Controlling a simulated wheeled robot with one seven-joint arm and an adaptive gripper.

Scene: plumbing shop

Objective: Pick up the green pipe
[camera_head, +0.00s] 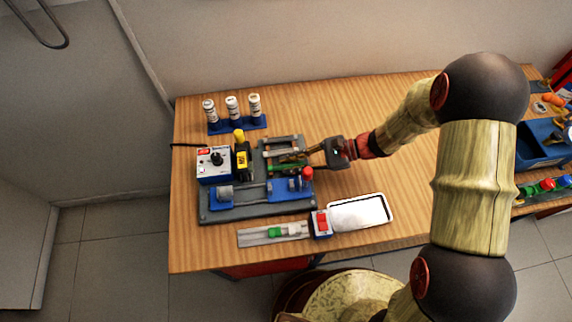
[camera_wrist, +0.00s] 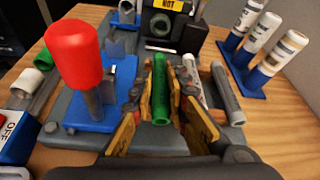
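The green pipe (camera_wrist: 160,88) lies in the grey fixture in the wrist view, pointing away from me. In the head view the green pipe (camera_head: 289,164) shows as a thin strip left of my gripper (camera_head: 313,154). In the wrist view the tan fingers of my gripper (camera_wrist: 162,100) are open, one on each side of the pipe's near part. Whether a finger touches the pipe I cannot tell. A white pipe (camera_wrist: 191,72) and a grey pipe (camera_wrist: 226,95) lie to its right.
A red knob (camera_wrist: 73,55) stands tall to the left of the fingers. A short rack (camera_head: 258,237) at the front holds another green piece (camera_head: 275,232). A blue stand (camera_head: 240,125) with white bottles is at the back. A white tray (camera_head: 378,222) lies at the front right.

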